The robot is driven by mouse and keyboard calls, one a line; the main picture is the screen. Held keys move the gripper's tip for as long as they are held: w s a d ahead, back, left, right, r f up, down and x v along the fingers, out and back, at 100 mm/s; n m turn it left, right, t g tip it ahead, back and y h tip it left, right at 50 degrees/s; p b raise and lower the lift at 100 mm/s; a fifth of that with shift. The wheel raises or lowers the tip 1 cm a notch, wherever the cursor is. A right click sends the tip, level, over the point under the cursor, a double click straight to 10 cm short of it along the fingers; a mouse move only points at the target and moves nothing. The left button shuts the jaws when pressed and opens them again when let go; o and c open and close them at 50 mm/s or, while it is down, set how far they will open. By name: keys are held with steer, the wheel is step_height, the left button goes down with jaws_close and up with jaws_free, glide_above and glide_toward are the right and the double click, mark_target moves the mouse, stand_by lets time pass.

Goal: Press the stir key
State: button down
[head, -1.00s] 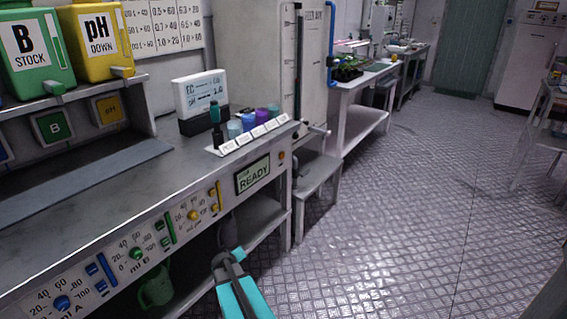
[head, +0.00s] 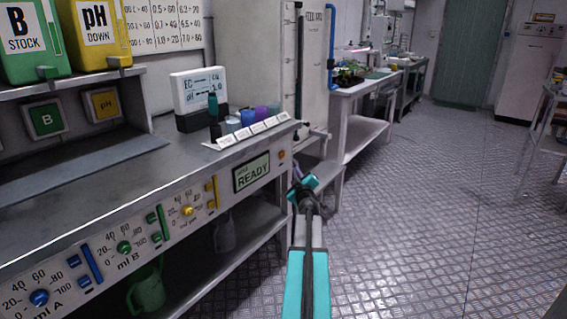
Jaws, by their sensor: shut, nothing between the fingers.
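A small orange button (head: 282,155) sits on the bench's front panel, just right of the green READY display (head: 252,173). No lettering can be read on it, so I cannot tell for sure that it is the stir key. My gripper (head: 294,190), dark with turquoise parts, is shut and empty. In the picture it is a little below and right of the button, in front of the bench's right end. It appears apart from the panel, but the gap is hard to judge. The fingertips are small and partly hidden by the wrist.
The front panel carries blue, green (head: 124,248) and yellow dials (head: 188,211) with keys beside them. A label rack with small bottles (head: 248,130) and a white meter (head: 199,92) stand on the bench. The floor (head: 420,230) to the right is clear.

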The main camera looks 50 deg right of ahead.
mark_target(282, 155)
steer(key=shift+n+t, duration=0.5)
steer(key=shift+n, duration=0.1)
steer(key=s+d+r, duration=0.3)
steer(key=shift+s+r+b, duration=0.15)
steer(key=shift+r+b, duration=0.15)
steer(key=shift+b, duration=0.1)
steer(key=w+b, duration=0.3)
steer(key=w, duration=0.6)
steer(key=shift+w, duration=0.85)
stand_by(2.9)
steer(key=shift+s, duration=0.15)
steer(key=shift+s+p, duration=0.6)
steer(key=shift+s, duration=0.15)
